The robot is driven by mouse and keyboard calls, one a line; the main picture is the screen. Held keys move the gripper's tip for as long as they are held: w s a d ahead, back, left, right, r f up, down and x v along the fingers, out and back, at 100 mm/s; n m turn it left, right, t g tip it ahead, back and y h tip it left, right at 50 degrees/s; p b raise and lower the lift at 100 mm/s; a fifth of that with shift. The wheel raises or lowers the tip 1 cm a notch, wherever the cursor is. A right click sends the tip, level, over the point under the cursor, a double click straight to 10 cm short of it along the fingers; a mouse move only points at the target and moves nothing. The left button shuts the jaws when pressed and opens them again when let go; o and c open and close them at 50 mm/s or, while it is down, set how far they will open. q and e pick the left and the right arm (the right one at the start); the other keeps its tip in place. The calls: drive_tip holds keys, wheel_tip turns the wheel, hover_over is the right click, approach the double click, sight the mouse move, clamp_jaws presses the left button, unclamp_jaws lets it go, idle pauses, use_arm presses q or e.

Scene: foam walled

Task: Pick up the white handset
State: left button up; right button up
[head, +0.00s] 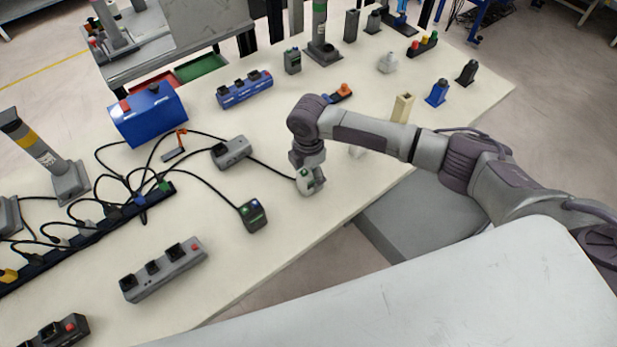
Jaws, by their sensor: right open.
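A small white handset (305,184) with a green mark stands on the cream table, near its front edge. My right gripper (309,172) points down right over it and hides its top and part of its far side. The gripper's jaws are open. I cannot tell whether the fingers touch the handset. My left gripper is not in view.
A grey box with a cable (232,152) and a dark box with green and blue buttons (253,214) lie to the left. A blue toolbox-like case (148,114) stands farther left. A cream block (402,107) stands behind my right arm. The table front is partly clear.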

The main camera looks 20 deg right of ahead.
drive_tip(key=c, duration=1.2)
drive_tip(key=shift+c, duration=0.6)
drive_tip(key=shift+r, duration=0.15)
